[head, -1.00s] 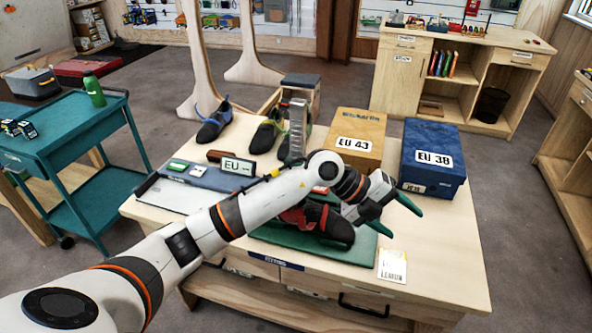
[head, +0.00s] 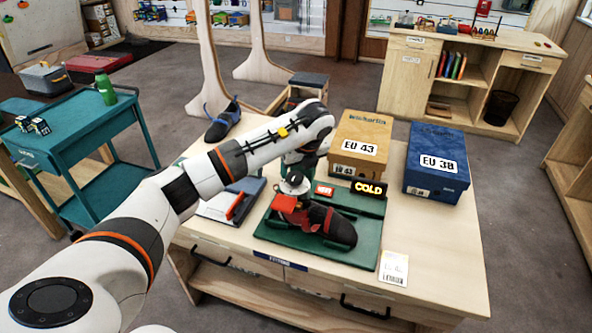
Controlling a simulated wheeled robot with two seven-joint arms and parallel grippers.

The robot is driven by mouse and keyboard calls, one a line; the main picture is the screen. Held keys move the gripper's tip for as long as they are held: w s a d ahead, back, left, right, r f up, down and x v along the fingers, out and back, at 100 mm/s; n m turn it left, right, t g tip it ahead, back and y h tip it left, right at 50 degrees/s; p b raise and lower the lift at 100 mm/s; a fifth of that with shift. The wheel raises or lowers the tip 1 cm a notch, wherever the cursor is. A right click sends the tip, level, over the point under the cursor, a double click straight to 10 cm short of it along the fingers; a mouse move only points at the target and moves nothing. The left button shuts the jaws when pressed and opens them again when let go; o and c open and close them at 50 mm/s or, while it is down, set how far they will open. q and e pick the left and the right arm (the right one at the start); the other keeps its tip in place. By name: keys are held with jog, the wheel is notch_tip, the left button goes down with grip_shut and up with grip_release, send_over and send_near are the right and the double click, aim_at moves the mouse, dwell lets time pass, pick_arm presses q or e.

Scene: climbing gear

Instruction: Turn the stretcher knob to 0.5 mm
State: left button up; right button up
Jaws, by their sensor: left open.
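A dark shoe (head: 338,224) with a red part (head: 291,208) at its left end lies on the green base (head: 345,257) on the bench. A small pale round piece (head: 294,183), perhaps the stretcher knob, stands just behind the red part. No 0.5 mm mark or scale can be read. My left gripper (head: 292,163) hangs behind and above this piece, largely hidden by my own wrist. Its dark green fingers show only in part and are open. I cannot tell whether they touch the round piece. My right gripper is not in view.
A lit COLD sign (head: 369,188) and a red label (head: 324,189) stand at the back of the base. Boxes EU 43 (head: 360,134) and EU 38 (head: 437,177) stand behind. A white card (head: 394,268) lies front right. A tray (head: 215,208) lies left, partly covered by my arm.

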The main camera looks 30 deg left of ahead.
aim_at(295, 177)
pick_arm(q)
jog(key=shift+p+x, duration=0.3)
jog(key=shift+x, duration=1.7)
jog(key=shift+d, duration=0.1)
